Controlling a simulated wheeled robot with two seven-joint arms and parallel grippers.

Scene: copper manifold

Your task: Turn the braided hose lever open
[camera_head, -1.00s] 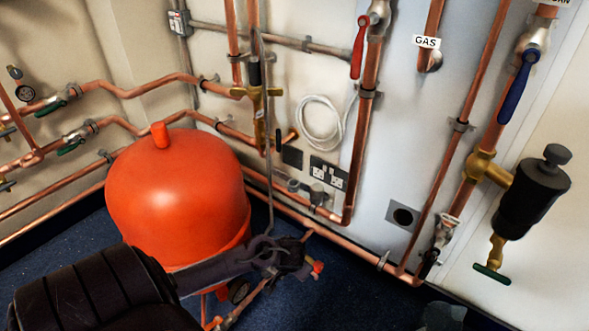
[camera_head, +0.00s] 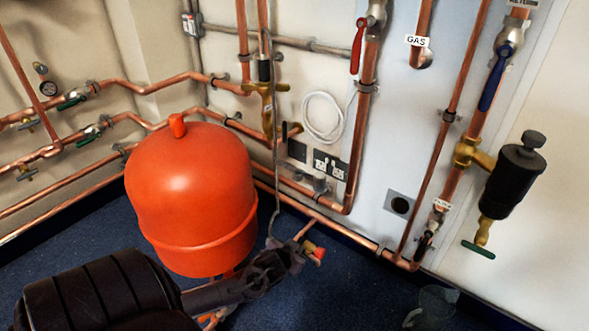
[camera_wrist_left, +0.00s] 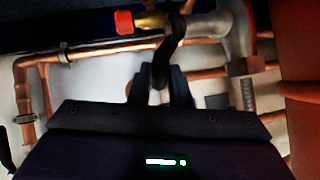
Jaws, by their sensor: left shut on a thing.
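The braided hose (camera_head: 274,165) hangs down the wall to the right of the red tank and ends at a valve near the floor. A short braided piece also shows in the left wrist view (camera_wrist_left: 248,94). The valve has a brass body and a red cap (camera_head: 319,254); the cap also shows in the left wrist view (camera_wrist_left: 125,22). My left gripper (camera_head: 288,257) is at this valve. In the left wrist view its fingers (camera_wrist_left: 160,86) are shut on a dark curved lever (camera_wrist_left: 174,42), whose lower end is between them. The head view hides the lever behind the gripper.
The red tank (camera_head: 190,195) stands left of my gripper. Copper pipes (camera_head: 330,228) run low along the wall behind it. A grey translucent container (camera_head: 436,303) is on the floor at right. Blue floor is clear between it and my gripper.

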